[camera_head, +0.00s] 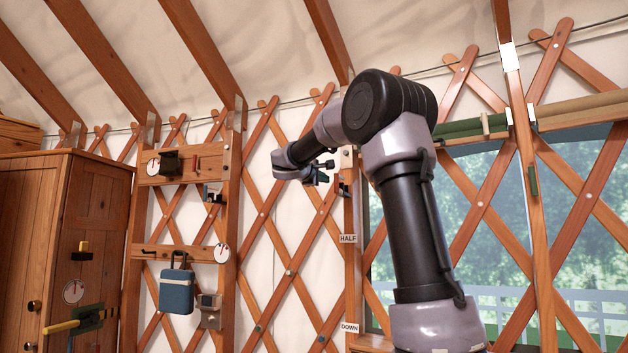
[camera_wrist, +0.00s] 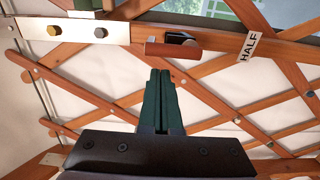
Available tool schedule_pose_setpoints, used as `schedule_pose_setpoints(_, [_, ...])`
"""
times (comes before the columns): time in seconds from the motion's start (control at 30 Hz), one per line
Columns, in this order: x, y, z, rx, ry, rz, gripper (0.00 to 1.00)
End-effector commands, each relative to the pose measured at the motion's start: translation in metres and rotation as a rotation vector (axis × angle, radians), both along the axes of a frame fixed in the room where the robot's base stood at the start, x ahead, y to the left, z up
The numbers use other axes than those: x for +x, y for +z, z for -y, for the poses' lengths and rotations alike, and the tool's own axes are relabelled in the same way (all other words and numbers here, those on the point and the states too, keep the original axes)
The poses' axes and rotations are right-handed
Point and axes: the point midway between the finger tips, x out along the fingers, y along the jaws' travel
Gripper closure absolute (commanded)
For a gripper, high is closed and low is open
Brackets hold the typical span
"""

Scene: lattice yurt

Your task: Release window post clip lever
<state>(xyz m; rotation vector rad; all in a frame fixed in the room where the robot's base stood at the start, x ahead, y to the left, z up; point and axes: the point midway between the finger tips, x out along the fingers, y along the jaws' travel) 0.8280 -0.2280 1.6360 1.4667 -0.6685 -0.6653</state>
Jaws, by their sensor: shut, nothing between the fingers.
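The window post (camera_head: 352,275) stands left of the window and runs across the top of the wrist view (camera_wrist: 222,42). A small dark clip (camera_wrist: 180,39) sits on it, between a metal plate and the HALF label. A reddish-brown lever (camera_wrist: 172,49) lies along the clip, its length parallel to the post. In the head view the clip (camera_head: 345,190) is small and close behind my gripper. My gripper (camera_wrist: 160,72) is shut and empty. Its fingertips point at the lever, a little short of it in the picture; I cannot tell the depth gap.
The HALF label (camera_head: 347,238) and DOWN label (camera_head: 349,328) are on the post. Wooden lattice surrounds the post. A rolled green blind (camera_head: 462,129) is above the window. A wooden cabinet (camera_head: 95,215) and blue box (camera_head: 177,290) are at left.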

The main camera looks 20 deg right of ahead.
Motion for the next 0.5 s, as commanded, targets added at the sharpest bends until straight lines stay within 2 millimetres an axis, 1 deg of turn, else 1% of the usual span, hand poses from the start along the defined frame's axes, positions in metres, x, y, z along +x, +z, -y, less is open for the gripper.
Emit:
schedule_pose_setpoints(0.13, [-0.0042,-0.0010,0.0059,0.000,-0.001,-0.001,1.00])
schedule_pose_setpoints(0.5, [-0.0046,-0.0011,0.0065,0.002,0.000,-0.001,1.00])
